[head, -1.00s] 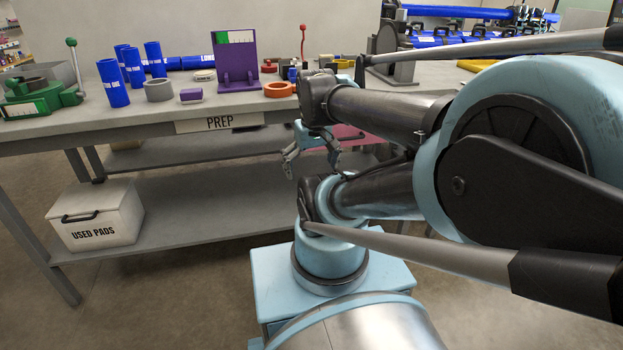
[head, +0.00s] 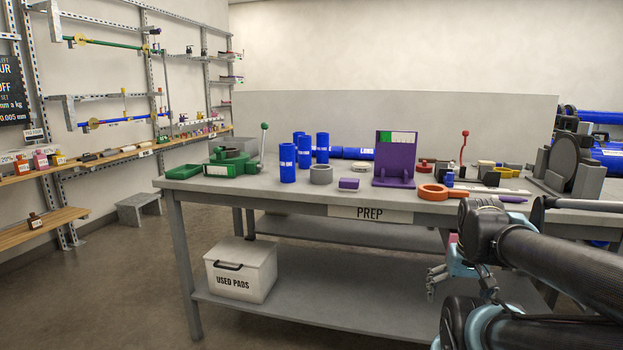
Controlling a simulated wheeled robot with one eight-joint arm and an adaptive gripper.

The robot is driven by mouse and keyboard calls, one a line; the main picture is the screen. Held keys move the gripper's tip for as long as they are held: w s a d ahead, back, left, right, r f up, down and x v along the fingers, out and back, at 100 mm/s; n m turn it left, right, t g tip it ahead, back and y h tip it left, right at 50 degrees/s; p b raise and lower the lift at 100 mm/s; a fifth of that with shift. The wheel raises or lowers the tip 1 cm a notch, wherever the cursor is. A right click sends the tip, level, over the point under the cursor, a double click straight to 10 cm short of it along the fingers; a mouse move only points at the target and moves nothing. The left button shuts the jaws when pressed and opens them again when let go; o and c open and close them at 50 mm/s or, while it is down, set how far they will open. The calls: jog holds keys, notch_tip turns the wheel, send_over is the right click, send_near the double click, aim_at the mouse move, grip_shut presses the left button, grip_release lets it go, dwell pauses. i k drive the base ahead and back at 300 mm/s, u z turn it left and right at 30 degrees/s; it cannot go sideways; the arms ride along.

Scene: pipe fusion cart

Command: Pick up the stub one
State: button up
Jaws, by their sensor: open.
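Several blue cylindrical stubs stand upright on the left half of the PREP bench (head: 460,208) in the head view. The nearest one, the stub one (head: 287,163), has a white label that seemed to end in "ONE" in the earlier picture; it is too small to read surely now. My gripper (head: 458,284) is open and empty, hanging low in front of the bench's right half, well right of and below the stubs. Part of it is hidden by my arm.
A green clamp tool (head: 232,163) with an upright lever stands left. A long blue pipe (head: 352,153) lies behind. The USED PADS box (head: 240,270) sits below.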

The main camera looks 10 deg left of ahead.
aim_at(287, 151)
jog(key=z, duration=0.6)
jog(key=k, duration=0.85)
jog(key=u, duration=0.8)
jog(key=i, duration=1.1)
jog(key=z, duration=0.05)
